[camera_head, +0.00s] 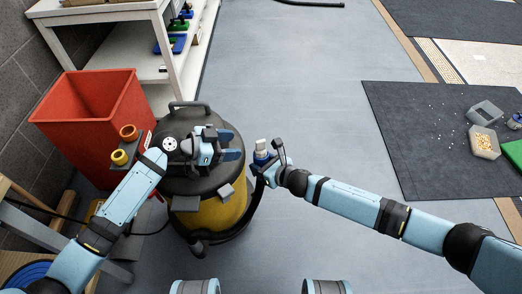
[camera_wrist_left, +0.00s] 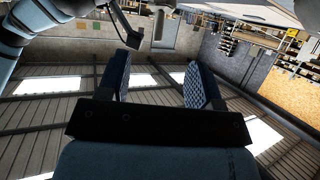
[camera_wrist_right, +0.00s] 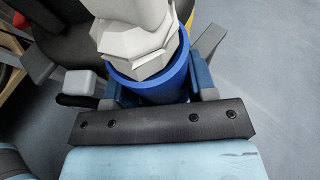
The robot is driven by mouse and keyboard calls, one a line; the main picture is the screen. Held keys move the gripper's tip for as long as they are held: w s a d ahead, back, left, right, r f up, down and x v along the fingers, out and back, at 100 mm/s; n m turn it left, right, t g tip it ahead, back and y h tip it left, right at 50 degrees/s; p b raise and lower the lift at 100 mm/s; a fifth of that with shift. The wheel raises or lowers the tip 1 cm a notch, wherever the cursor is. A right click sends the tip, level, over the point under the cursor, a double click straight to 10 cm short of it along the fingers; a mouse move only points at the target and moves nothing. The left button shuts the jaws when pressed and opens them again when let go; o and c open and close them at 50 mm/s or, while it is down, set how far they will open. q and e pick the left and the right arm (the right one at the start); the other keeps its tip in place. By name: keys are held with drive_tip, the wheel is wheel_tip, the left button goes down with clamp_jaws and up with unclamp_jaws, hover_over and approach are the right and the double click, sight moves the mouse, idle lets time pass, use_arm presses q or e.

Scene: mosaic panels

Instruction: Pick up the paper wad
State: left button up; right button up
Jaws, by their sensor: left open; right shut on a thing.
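My right gripper (camera_head: 268,166) is shut on a blue-and-white item (camera_head: 262,153), held upright to the right of the vacuum cleaner. In the right wrist view the item (camera_wrist_right: 150,88) shows a blue round band between the fingers and a white, faceted, crumpled-looking part above it. I cannot tell whether this white part is the paper wad, and I make out no other clear wad. My left gripper (camera_head: 236,146) is open and empty, above the vacuum's lid. In the left wrist view its fingers (camera_wrist_left: 158,85) stand apart with nothing between them.
The black-and-yellow vacuum cleaner (camera_head: 213,208) stands below my left gripper. A red bin (camera_head: 95,110) is behind it at left, near a white shelf (camera_head: 125,12). A dark mat (camera_head: 415,150) at right bears white bits and a grey container (camera_head: 484,142). The middle floor is clear.

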sight(265, 148)
use_arm(q)
drive_tip(key=x, duration=1.1)
drive_tip(key=shift+d, duration=0.3)
drive_tip(key=c, duration=1)
drive_tip(key=shift+a+f, duration=0.1)
drive_tip(key=shift+f, duration=0.05)
drive_tip(key=shift+c, duration=0.4)
